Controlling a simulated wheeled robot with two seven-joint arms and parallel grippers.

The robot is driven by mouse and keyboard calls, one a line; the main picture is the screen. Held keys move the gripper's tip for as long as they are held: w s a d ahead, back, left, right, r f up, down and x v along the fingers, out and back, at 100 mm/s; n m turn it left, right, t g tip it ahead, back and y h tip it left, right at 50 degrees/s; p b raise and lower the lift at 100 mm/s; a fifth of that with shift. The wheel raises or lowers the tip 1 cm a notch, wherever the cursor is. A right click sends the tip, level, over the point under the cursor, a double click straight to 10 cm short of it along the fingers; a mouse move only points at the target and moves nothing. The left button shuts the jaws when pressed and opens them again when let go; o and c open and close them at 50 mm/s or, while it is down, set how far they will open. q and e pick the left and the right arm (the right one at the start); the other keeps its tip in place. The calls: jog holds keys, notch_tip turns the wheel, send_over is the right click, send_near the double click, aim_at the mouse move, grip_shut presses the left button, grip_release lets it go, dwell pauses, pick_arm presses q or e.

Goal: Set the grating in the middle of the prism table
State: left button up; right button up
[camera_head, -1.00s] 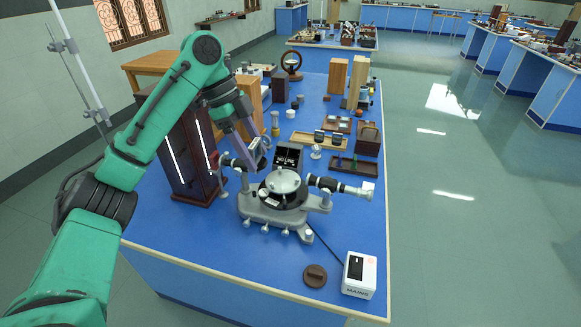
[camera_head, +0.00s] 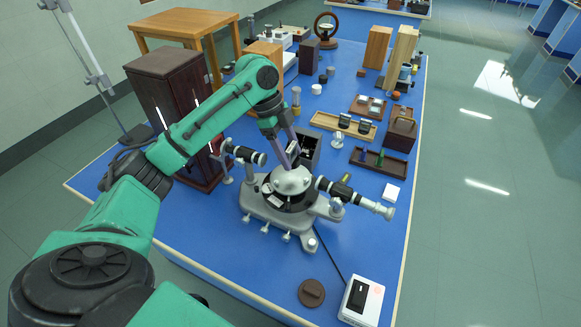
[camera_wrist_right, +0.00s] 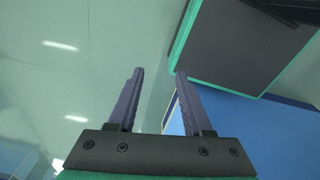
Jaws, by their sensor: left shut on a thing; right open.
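The spectrometer (camera_head: 270,212) stands on the blue bench, with its pale round prism table (camera_head: 290,181) at the centre. My left gripper (camera_head: 292,148) is just above the back of the prism table and is shut on the grating (camera_head: 294,151), a small dark-framed plate. The fingers and the small size hide most of the grating, and I cannot tell whether it touches the table. My right gripper (camera_wrist_right: 159,72) is open and empty in the right wrist view, over floor and a bench edge.
The telescope (camera_head: 355,196) sticks out to the right and the collimator (camera_head: 243,154) to the back left. A dark open box (camera_head: 310,150) stands just behind. A tall dark cabinet (camera_head: 178,95) is at left. A white mains box (camera_head: 361,301) and brown disc (camera_head: 311,292) are in front.

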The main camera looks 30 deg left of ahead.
aim_at(295, 179)
pick_arm(q)
notch_tip(295, 179, down, 6)
jog(key=shift+w+p, duration=0.1)
jog(key=shift+p, duration=0.35)
jog(key=shift+f, duration=0.2)
jog(key=o, duration=1.4)
pick_arm(e)
jog(key=shift+w+r, duration=0.3)
jog(key=shift+w, duration=0.2)
jog(key=shift+w+r, duration=0.25)
jog(key=shift+w, duration=0.2)
pick_arm(q)
jog(key=b+v, duration=0.1)
jog(key=v, duration=0.5)
jog(key=b+v, duration=0.1)
jog(key=v, duration=0.5)
jog(key=shift+w, duration=0.1)
pick_arm(e)
jog(key=shift+d+f, duration=0.1)
jog(key=shift+f, duration=0.8)
